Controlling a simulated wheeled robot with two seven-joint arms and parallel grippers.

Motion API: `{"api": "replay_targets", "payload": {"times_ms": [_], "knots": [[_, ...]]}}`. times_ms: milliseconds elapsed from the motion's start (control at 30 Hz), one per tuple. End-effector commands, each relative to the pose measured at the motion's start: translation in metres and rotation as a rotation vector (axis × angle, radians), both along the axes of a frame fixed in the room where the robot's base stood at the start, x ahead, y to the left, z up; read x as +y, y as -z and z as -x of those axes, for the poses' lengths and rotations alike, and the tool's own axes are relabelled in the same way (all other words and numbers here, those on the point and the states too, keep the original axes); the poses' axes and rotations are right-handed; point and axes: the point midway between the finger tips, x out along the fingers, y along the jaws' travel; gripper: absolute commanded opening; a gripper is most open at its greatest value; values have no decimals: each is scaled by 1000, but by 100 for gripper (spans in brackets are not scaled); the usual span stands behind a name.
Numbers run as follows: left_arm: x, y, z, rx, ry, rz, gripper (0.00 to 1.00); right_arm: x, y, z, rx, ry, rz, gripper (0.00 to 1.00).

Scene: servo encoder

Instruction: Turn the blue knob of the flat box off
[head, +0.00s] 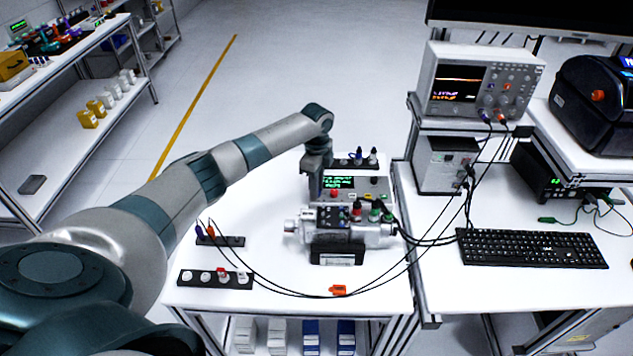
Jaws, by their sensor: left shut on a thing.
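The flat box (374,184) is grey, with a green-lit display and a red button, and sits on the white table behind a silver motor. My left gripper (315,194) points down at the left end of the box. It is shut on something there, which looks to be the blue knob. The knob itself is hidden behind the gripper, so its setting cannot be seen. My right gripper is out of view.
The silver motor (377,233) with coloured terminals stands just in front of the box. Black cables run right to an oscilloscope (427,83). A black strip with plugs (368,161) lies behind the box. Another strip (213,281) and an orange clip (338,290) lie in front.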

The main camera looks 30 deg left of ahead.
Motion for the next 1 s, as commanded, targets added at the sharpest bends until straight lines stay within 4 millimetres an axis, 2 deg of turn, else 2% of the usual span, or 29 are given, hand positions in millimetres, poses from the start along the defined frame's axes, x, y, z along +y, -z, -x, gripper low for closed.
{"api": "replay_targets", "payload": {"times_ms": [33,300,833,867,900,933,1000], "knots": [[0,-3,0,0,-34,1,0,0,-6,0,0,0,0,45],[0,-2,0,-2,-159,0,0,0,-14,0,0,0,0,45],[1,-1,-1,-3,-190,-2,0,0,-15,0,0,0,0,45],[1,-1,-1,-3,-190,-2,24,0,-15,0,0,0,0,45],[1,-1,-1,-3,-190,-2,33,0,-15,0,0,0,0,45],[1,-1,-1,-3,-190,-2,38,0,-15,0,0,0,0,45],[1,-1,-1,-2,-190,-2,38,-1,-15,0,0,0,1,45]]}}
